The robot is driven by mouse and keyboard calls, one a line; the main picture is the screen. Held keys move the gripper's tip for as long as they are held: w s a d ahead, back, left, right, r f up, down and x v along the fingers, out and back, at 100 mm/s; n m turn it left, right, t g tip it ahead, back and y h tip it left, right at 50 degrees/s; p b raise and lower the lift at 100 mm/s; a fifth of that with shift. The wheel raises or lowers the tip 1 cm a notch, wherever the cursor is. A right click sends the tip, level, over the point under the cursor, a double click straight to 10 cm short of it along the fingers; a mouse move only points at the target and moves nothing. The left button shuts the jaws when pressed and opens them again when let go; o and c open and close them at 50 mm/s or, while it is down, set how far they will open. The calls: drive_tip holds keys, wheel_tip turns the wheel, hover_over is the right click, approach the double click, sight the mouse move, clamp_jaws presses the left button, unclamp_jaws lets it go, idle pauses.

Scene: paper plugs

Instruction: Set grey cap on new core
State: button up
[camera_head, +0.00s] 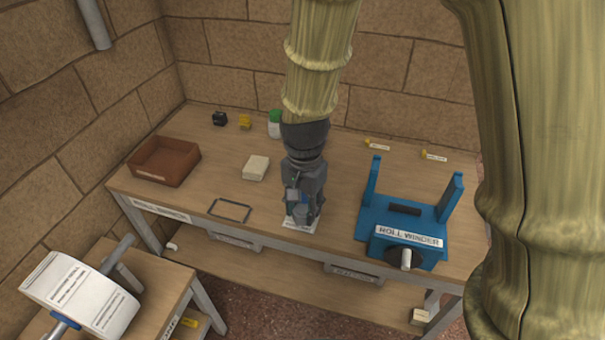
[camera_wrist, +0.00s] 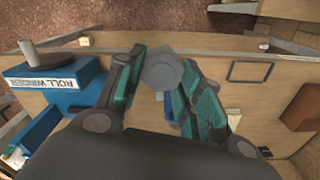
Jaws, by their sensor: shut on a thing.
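My gripper (camera_head: 299,203) is low over the middle of the workbench, pointing down. In the wrist view my gripper's teal-padded fingers (camera_wrist: 162,82) are closed around a grey faceted piece, the grey cap (camera_wrist: 160,67). The cap also shows in the head view (camera_head: 301,215), just above a white card (camera_head: 291,226) on the bench. A small blue part (camera_wrist: 171,108) shows between the fingers, partly hidden; I cannot tell whether it is the new core or whether the cap touches it.
The blue roll winder (camera_head: 378,222) stands right of my gripper, with a dark cylinder (camera_head: 405,209) between its uprights. A brown tray (camera_head: 164,161), cream block (camera_head: 256,167) and dark frame (camera_head: 230,210) lie left. A white roll (camera_head: 80,293) is on the lower-left table.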

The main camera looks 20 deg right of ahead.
drive_tip(key=shift+w+d+f+p, duration=0.75)
drive_tip(key=shift+w+p, duration=0.35)
drive_tip(key=shift+w, duration=1.3)
drive_tip(key=shift+w+d+f+p, duration=0.6)
drive_tip(key=shift+w+d+p, duration=0.4)
drive_tip(key=shift+w, duration=1.4)
drive_tip(key=shift+w+d+f+p, duration=0.7)
drive_tip(key=shift+w+p, duration=0.5)
drive_tip(key=shift+w, duration=1.2)
drive_tip(key=shift+f, duration=0.45)
drive_tip(key=shift+f, duration=0.4)
drive_tip(key=o, duration=0.7)
drive_tip(key=shift+r, duration=0.5)
drive_tip(key=shift+r+b, duration=2.1)
drive_tip(key=shift+r, duration=3.8)
